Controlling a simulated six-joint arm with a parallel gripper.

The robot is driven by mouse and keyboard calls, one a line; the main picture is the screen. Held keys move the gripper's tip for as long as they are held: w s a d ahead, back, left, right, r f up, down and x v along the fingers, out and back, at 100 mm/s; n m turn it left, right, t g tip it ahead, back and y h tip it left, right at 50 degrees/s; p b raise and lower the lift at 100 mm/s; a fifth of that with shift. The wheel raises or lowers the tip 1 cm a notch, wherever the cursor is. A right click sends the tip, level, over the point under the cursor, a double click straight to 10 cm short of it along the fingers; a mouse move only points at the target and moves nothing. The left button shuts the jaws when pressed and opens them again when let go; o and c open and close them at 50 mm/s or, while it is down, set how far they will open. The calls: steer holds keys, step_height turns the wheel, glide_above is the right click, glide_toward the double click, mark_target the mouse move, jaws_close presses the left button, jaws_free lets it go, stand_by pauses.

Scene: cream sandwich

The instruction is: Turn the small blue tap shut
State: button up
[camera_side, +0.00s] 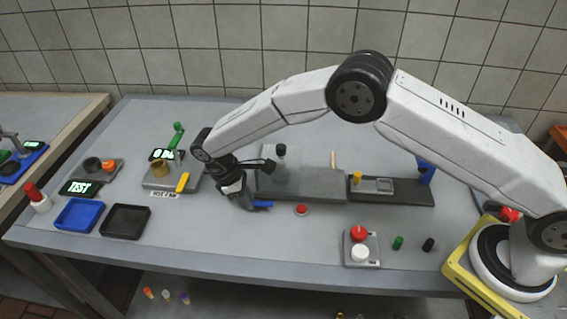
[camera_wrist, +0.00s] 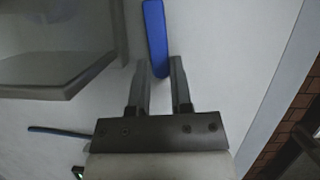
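The small blue tap shows as a blue lever (camera_side: 263,205) on the front part of the table, just right of my gripper (camera_side: 245,202) in the side view. In the wrist view the blue lever (camera_wrist: 155,35) runs down from the top edge, and its rounded end lies between the two fingers of my gripper (camera_wrist: 160,66). The fingers are apart, with one on each side of the lever's end. I cannot tell whether they touch it or how far above it they are. The tap's body is hidden behind my gripper in the side view.
A grey block (camera_side: 325,187) stands right of my gripper, with a red button (camera_side: 301,210) in front. A station with a yellow lever (camera_side: 183,182) is to the left. Blue (camera_side: 62,226) and black (camera_side: 142,232) trays lie further left. The table's front edge is near.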

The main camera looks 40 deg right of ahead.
jaws_close()
steer(key=shift+w+d+m+g, duration=0.25)
steer(key=shift+w+m+g, duration=0.05)
steer(key=shift+m, duration=0.5)
steer(key=o, duration=0.7)
jaws_free()
steer(key=shift+s, duration=0.1)
steer(key=shift+s+a+n, duration=0.15)
steer(key=shift+a+n, duration=0.1)
steer(key=shift+n, duration=0.45)
steer(key=shift+a+r+t, duration=0.15)
steer(key=shift+r+t, duration=0.2)
steer(key=shift+t, duration=0.05)
steer(key=v, duration=0.7)
